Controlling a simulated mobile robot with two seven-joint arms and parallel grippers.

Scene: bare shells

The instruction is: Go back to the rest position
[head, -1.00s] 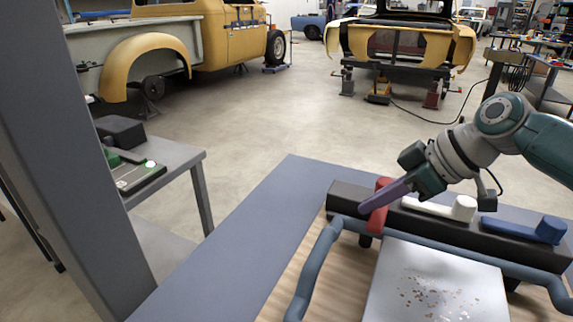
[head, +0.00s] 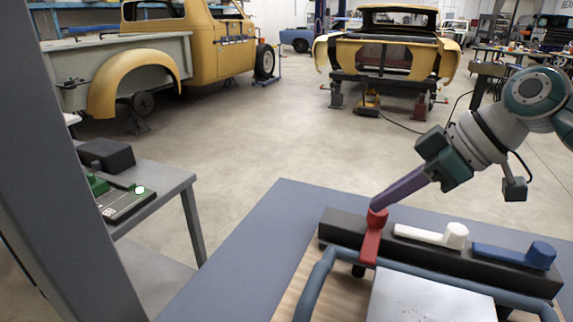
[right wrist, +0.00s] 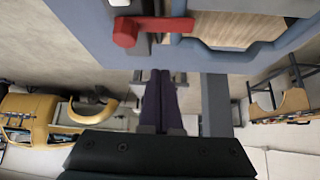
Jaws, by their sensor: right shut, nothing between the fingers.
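My right gripper (head: 376,204) has long purple fingers that are closed together and empty. In the head view its tips are just above and behind the knob of a red lever (head: 371,243). In the right wrist view the closed fingertips (right wrist: 160,73) stand apart from the red lever (right wrist: 150,28). The red lever sits at the left end of a black bar (head: 340,228) and points toward me. A white lever (head: 425,235) and a blue lever (head: 505,255) lie along the bar to its right. My left gripper is out of view.
The bar stands on a blue-grey table (head: 262,235) with a blue tubular frame (head: 316,285) and a pale metal plate (head: 415,300) in front. A small grey table (head: 165,180) stands at left. Open floor (head: 260,140) lies beyond, with yellow truck bodies (head: 385,55).

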